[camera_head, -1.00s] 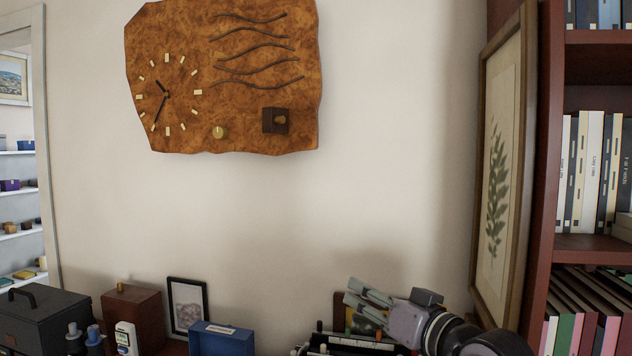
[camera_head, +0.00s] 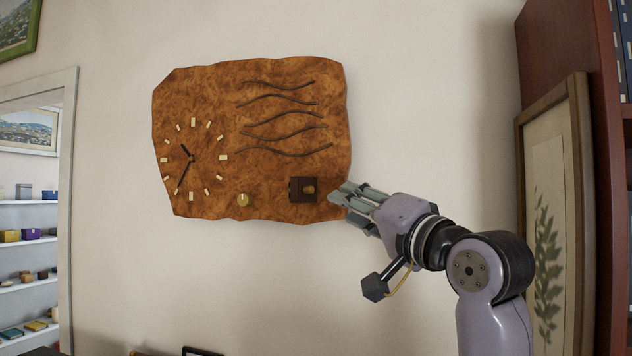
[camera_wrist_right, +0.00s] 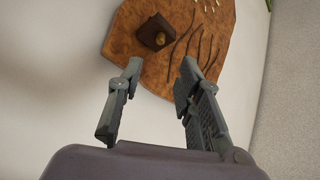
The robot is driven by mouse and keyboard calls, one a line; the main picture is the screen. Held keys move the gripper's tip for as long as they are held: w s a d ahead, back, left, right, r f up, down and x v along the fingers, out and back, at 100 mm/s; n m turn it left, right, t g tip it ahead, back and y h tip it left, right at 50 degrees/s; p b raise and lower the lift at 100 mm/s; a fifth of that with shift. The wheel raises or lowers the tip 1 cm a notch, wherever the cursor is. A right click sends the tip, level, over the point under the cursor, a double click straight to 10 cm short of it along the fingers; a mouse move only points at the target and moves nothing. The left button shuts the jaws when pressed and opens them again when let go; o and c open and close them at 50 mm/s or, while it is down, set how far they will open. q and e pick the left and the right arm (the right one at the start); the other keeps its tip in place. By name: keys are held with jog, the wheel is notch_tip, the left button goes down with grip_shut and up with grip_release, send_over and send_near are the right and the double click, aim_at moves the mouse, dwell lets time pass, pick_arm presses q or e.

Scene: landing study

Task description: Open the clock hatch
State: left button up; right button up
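The wooden wall clock (camera_head: 210,95) hangs on the wall, with a dial and hands at its left and wavy dark lines at its upper right. A small dark square hatch (camera_head: 295,196) with a round wooden knob (camera_head: 309,189) sits at its lower right. In the right wrist view my right gripper (camera_wrist_right: 157,75) is open and empty, with the hatch (camera_wrist_right: 149,27) beyond the fingertips. My left gripper is not in view.
A framed leaf picture (camera_head: 548,240) and a dark red bookcase (camera_head: 560,50) stand at the right, near my right arm. A doorway with shelves (camera_head: 30,240) is at the left. The wall below the clock is clear.

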aim_at(312, 191)
jog(key=p+x, duration=0.5)
jog(key=x, duration=0.5)
jog(key=shift+a+r, duration=0.1)
jog(key=shift+r, duration=0.1)
jog(key=shift+p+x, duration=0.3)
jog(key=shift+x, duration=0.45)
jog(key=shift+f, duration=0.2)
jog(key=shift+c, duration=0.3)
grip_shut()
